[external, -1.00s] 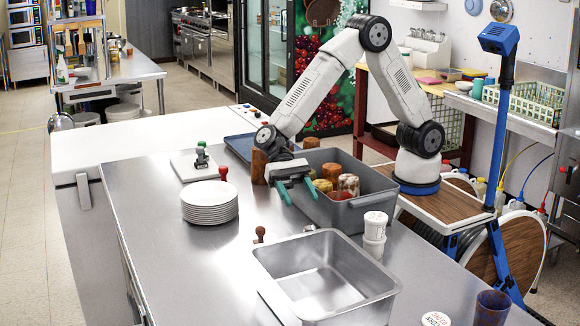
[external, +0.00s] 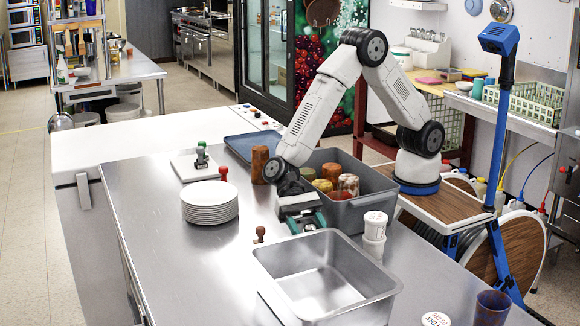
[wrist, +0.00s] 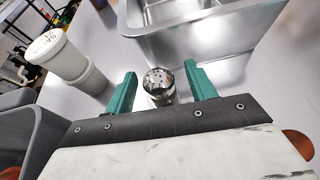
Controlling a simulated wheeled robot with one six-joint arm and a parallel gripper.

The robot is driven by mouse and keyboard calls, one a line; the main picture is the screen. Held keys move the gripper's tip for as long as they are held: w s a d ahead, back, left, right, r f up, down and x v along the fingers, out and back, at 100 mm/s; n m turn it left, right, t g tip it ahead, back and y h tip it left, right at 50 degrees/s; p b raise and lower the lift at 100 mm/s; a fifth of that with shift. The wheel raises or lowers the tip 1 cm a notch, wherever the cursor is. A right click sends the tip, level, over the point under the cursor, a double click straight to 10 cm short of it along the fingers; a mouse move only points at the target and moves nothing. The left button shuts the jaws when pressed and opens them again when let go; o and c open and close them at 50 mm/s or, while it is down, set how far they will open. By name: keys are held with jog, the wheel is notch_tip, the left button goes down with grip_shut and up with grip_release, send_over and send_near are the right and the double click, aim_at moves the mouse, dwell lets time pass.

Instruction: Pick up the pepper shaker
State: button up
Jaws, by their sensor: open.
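A small shaker with a shiny perforated metal top (wrist: 159,82) stands upright on the steel counter in the wrist view. It looks like the pepper shaker, though I can read no label on it. My gripper (wrist: 160,90) is open, with one green finger on each side of the shaker and a gap visible on both sides. In the external view my gripper (external: 307,222) is low over the counter, just behind the steel basin. The shaker is hidden there by the gripper.
A steel basin (external: 279,268) lies just in front of the gripper. White stacked cups (external: 375,226) stand to its right. A grey bin (external: 352,211) with several jars is behind. A plate stack (external: 209,203) and a wooden-knobbed tool (external: 259,234) are to the left.

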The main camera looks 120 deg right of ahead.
jog(key=c, duration=1.1)
jog(key=shift+r, duration=0.15)
